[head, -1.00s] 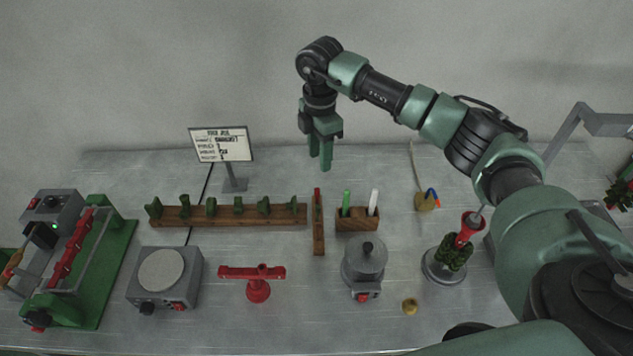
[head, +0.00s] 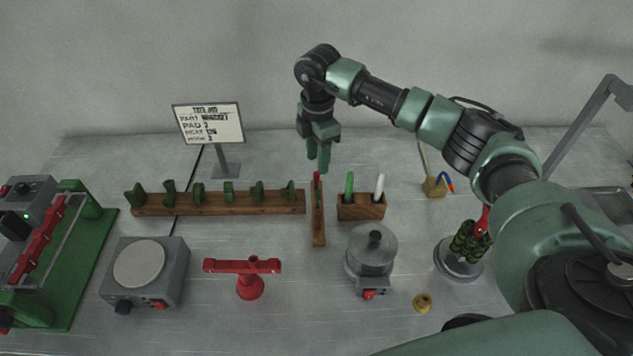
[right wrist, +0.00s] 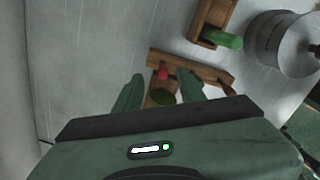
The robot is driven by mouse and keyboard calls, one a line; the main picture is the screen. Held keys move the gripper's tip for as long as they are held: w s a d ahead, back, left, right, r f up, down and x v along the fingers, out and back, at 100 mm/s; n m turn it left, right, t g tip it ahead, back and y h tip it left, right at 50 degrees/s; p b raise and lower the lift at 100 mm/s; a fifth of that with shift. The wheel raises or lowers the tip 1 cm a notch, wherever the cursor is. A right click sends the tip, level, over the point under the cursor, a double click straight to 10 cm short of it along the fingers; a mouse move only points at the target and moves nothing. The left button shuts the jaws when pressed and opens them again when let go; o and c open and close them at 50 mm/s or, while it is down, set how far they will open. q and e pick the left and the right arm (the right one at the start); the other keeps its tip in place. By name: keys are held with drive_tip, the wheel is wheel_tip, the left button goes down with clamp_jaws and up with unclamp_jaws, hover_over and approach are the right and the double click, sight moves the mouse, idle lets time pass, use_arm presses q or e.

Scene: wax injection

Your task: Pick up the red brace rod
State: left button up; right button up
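The red brace rod (head: 316,179) stands at the back end of a narrow wooden holder (head: 318,228); only its short red upper part shows. In the right wrist view the red tip (right wrist: 163,73) lies between the lines of the two fingers, beyond them. My right gripper (head: 318,158) hangs pointing down just above and behind the rod in the head view. In the right wrist view the gripper (right wrist: 160,90) has its fingers apart with nothing between them. It does not appear to touch the rod. My left gripper is not in view.
A long wooden rack (head: 235,207) with several green pieces stands left of the holder. A pen box (head: 361,212) with a green and a white marker stands close on its right. A grey pot (head: 371,256) and a red stand (head: 249,284) are in front. A sign (head: 211,124) stands behind.

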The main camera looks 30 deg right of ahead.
sight(317, 174)
drive_tip(key=shift+s+a+f+p, duration=0.1)
drive_tip(key=shift+s+f+p, duration=0.05)
drive_tip(key=shift+f+p, duration=0.2)
wheel_tip(317, 174, down, 5)
drive_tip(key=shift+a+r+p, duration=0.15)
drive_tip(key=shift+r+p, duration=0.05)
drive_tip(key=shift+p, duration=0.7)
drive_tip(key=shift+f, duration=0.2)
clamp_jaws()
